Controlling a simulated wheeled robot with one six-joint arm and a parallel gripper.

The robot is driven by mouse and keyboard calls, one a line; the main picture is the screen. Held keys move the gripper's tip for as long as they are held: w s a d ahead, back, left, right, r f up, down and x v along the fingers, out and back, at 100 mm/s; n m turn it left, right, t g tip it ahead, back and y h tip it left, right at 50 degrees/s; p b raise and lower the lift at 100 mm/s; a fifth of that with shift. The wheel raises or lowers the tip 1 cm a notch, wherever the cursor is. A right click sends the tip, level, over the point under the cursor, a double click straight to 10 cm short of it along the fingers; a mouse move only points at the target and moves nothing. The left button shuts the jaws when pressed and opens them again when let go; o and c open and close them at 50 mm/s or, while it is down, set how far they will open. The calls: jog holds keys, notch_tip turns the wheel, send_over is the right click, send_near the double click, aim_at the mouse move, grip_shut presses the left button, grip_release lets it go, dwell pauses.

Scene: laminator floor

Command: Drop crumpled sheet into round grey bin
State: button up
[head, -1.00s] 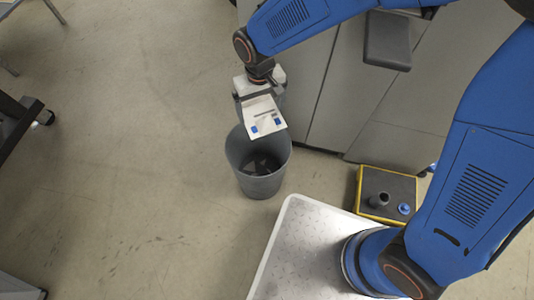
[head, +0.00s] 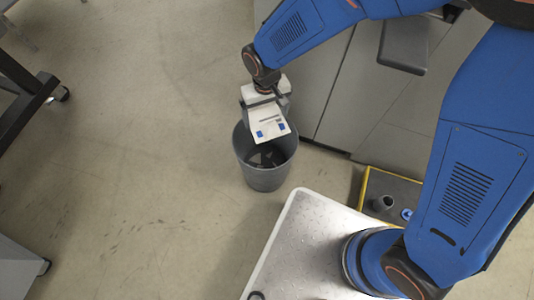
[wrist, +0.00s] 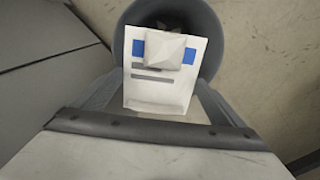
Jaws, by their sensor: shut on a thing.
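The crumpled sheet (head: 269,126) is white with blue patches and grey bars. In the wrist view the sheet (wrist: 160,90) has a raised, faceted lump at its far end. My gripper (head: 265,106) is shut on the sheet, with a finger at either side of it in the wrist view (wrist: 158,100). The round grey bin (head: 266,178) stands on the floor, open at the top. The sheet hangs over the bin's far part in the head view and hides some of its rim. In the wrist view the bin (wrist: 210,40) shows behind the sheet.
A grey cabinet (head: 335,100) stands just right of the bin. A yellow-edged tray (head: 375,190) with a dark knob and a blue piece lies at the right. A dark-legged stand (head: 30,100) is at the left. Open floor (head: 140,150) lies left of the bin.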

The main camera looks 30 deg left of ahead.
jog(key=shift+f, duration=0.1)
jog(key=o, duration=0.7)
notch_tip(320, 180, up, 18)
jog(key=shift+f, duration=0.25)
dwell(0.5)
